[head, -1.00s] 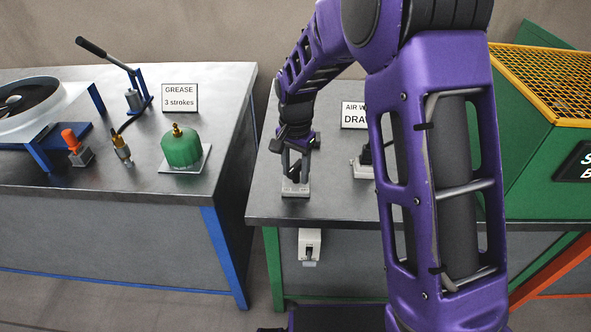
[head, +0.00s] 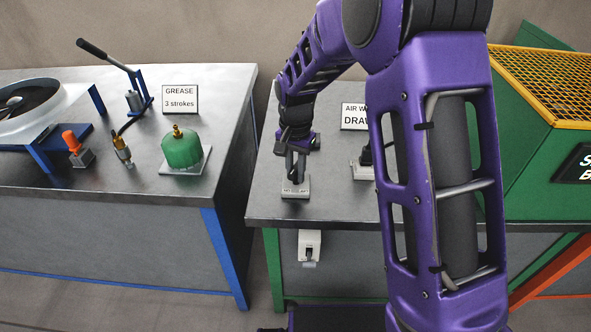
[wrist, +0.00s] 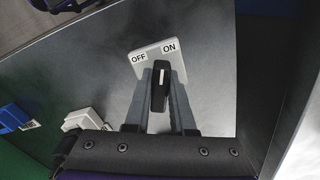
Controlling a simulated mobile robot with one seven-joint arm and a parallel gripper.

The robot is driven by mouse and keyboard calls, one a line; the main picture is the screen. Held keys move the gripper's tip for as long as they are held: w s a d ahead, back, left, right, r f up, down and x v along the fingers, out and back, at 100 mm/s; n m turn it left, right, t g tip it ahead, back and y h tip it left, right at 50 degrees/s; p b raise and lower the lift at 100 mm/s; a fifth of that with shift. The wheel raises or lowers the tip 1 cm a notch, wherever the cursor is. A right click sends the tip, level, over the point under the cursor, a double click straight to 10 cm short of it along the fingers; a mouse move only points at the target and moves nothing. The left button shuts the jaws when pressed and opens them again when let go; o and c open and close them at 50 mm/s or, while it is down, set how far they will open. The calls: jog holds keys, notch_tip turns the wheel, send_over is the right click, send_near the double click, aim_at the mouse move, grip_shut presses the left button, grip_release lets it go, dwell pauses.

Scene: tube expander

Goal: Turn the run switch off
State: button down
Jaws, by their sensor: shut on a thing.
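The run switch is a pale grey plate (wrist: 146,56) with OFF and ON labels and a black knob (wrist: 160,88) with a white pointer line. In the wrist view the knob stands between my two fingers, and its line points up the picture, toward the gap between the labels, closer to ON. My gripper (head: 296,176) points down onto the switch base (head: 296,192) near the table's front left. It is shut on the knob, as the wrist view also shows (wrist: 161,92). The fingers hide the knob's lower sides.
A white box with a lever (head: 309,245) hangs on the table front. The left bench holds a green grease pot (head: 182,149). A green machine (head: 545,165) stands right.

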jog(key=n+p, duration=0.1)
jog(key=n, duration=0.4)
jog(key=shift+d+r, duration=0.1)
jog(key=n+p, duration=0.2)
jog(key=n, duration=0.3)
jog(key=shift+n, duration=0.3)
dwell(0.3)
jog(key=c, duration=0.8)
grip_release()
jog(key=shift+o, duration=0.2)
notch_tip(320, 180, up, 17)
jog(key=p, duration=0.2)
jog(key=shift+r, duration=0.15)
jog(key=shift+d, duration=0.1)
